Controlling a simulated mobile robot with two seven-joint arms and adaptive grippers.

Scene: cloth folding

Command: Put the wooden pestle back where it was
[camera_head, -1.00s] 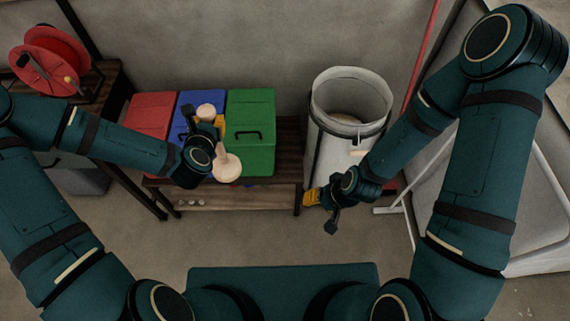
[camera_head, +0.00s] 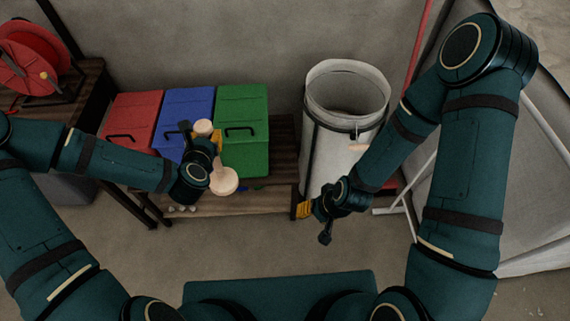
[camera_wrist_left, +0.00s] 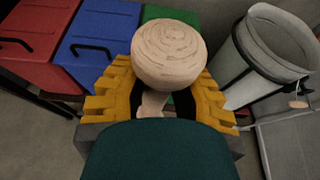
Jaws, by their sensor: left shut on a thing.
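The wooden pestle is pale, with a round knob (camera_head: 203,127) at one end and a wider round end (camera_head: 224,181) at the other. My left gripper (camera_head: 207,143) is shut around its middle and holds it in front of the blue and green boxes. In the left wrist view the pestle's round end (camera_wrist_left: 169,53) fills the middle, between the yellow fingers of the left gripper (camera_wrist_left: 155,100). The fingers are partly hidden behind it. My right gripper (camera_head: 312,213) hangs in front of the white bin, its yellow fingers small; I cannot tell its opening.
Red (camera_head: 132,120), blue (camera_head: 180,105) and green (camera_head: 245,110) boxes stand on a wooden bench (camera_head: 284,150). A white cylindrical bin (camera_head: 325,160) stands right of it. A red reel (camera_head: 30,65) sits on a dark table at left. Floor before the bench is clear.

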